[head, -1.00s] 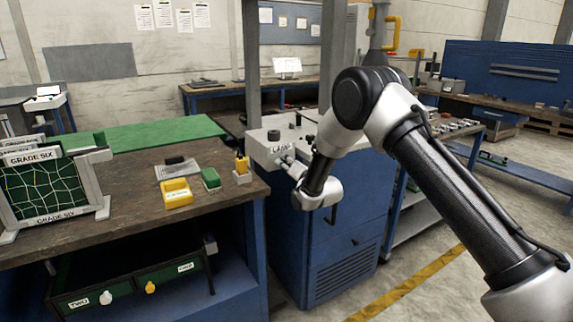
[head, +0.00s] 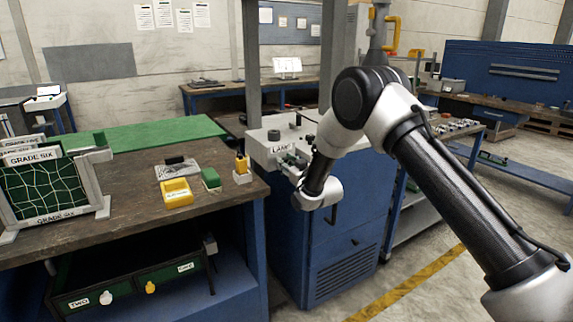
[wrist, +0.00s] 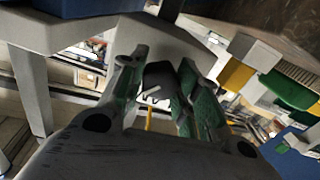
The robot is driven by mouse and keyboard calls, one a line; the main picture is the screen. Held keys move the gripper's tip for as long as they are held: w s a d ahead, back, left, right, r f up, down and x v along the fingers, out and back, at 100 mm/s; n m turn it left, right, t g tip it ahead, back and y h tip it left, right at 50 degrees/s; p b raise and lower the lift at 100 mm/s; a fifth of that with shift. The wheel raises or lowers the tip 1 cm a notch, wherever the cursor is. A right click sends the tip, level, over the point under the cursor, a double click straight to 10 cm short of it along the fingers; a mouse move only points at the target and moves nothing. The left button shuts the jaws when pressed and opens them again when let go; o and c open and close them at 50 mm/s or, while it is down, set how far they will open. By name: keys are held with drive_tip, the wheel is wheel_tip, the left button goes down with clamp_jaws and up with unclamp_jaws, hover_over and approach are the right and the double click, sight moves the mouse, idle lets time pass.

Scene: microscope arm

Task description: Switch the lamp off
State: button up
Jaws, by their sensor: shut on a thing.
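A pale grey box (head: 262,137) on the blue cabinet has a white label (head: 282,149) on its front, reading roughly "LAMP". My gripper (head: 290,162) is at that front face, just below the label. In the wrist view my gripper (wrist: 157,72) has its green-padded fingers on either side of a dark knob (wrist: 158,82) with a white pointer line, and is shut on it. In the head view the knob is hidden by the fingers. The lamp's light cannot be made out.
The wooden bench to the left holds a yellow tray (head: 176,197), a green block (head: 211,179) and a yellow piece on a pale stand (head: 242,172), close to my gripper. Small dark knobs (head: 274,135) stand on the box's top. The floor (head: 440,285) at right is clear.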

drive_tip(key=n, duration=0.4)
drive_tip(key=shift+n, duration=1.8)
drive_tip(key=o, duration=1)
drive_tip(key=shift+s, duration=0.15)
drive_tip(key=v, duration=1.1)
drive_tip(key=shift+s+d, duration=0.25)
drive_tip(key=shift+d, duration=0.05)
